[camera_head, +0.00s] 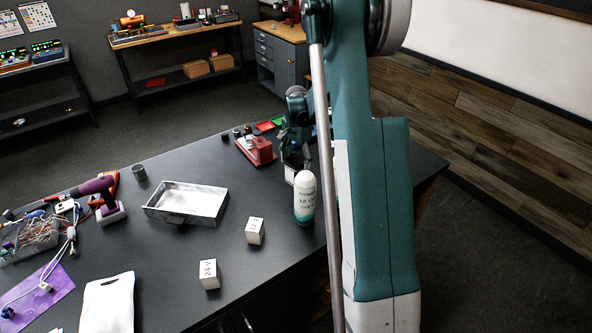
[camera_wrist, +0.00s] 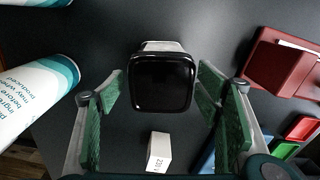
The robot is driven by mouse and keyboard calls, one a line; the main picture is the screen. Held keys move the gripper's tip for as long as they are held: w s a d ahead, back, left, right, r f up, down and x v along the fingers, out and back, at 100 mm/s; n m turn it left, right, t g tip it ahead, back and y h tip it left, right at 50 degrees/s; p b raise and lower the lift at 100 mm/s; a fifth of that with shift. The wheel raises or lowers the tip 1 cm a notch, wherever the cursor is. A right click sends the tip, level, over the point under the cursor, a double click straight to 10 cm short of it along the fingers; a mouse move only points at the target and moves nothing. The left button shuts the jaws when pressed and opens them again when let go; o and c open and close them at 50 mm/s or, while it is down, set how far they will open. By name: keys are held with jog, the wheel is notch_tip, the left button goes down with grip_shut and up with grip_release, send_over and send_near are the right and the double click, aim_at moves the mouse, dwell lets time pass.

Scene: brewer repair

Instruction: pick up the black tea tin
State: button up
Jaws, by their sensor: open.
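A black, rounded-square thing, which looks like the tea tin (camera_wrist: 162,84), sits in the middle of the wrist view with a pale edge showing behind it. My gripper (camera_wrist: 161,92) is open, with one green-padded finger on each side of it and a visible gap to both. In the head view my gripper (camera_head: 297,146) points down over the right part of the dark table. There the tin is mostly hidden behind my gripper and a white bottle (camera_head: 305,200), so I cannot tell its height relative to the fingertips.
The bottle also shows at the left in the wrist view (camera_wrist: 38,92). A small white box (camera_wrist: 158,152) lies near the tin. A red device (camera_head: 255,150) stands close by. A metal tray (camera_head: 165,213) and two white cubes lie left on the table (camera_head: 170,268).

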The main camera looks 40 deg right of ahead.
jog(key=shift+w+a+f+p, duration=0.1)
jog(key=shift+f+p, duration=0.25)
jog(key=shift+f, duration=2.25)
jog(key=c, duration=1.1)
